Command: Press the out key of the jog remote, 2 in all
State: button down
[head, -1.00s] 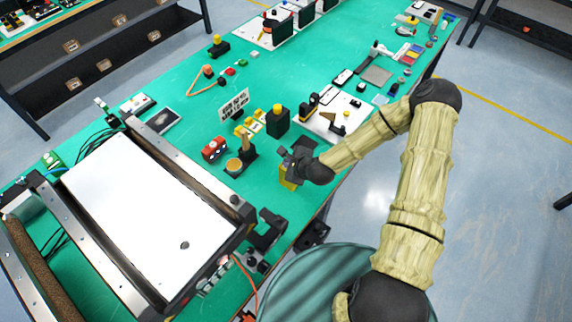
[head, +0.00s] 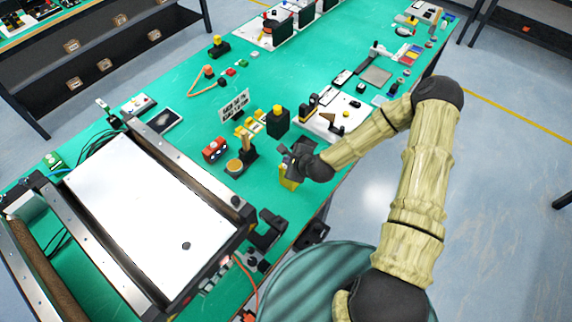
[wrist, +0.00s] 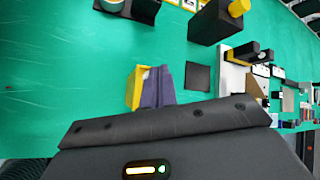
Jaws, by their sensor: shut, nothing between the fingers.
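A yellow block-shaped thing (head: 289,183), which I take to be the jog remote, stands near the front edge of the green table. It also shows in the wrist view (wrist: 134,88), beside my fingers. My gripper (head: 287,156) is shut and empty, right over or against this yellow thing. In the wrist view my gripper's closed fingers (wrist: 160,86) show as a bluish-grey shape touching or almost touching its right side. The keys cannot be made out, so I cannot tell which one the fingertips are at, or whether they touch it.
A conveyor with a white belt (head: 140,215) fills the left front. A red box (head: 214,150), a wooden-handled stamp (head: 246,147) and a black block with a yellow knob (head: 278,122) stand close behind my gripper. A dark square (wrist: 198,77) lies flat right of the fingers.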

jog(key=shift+r+p, duration=1.75)
jog(key=shift+r, duration=0.75)
jog(key=shift+d+f, duration=0.1)
dwell(0.6)
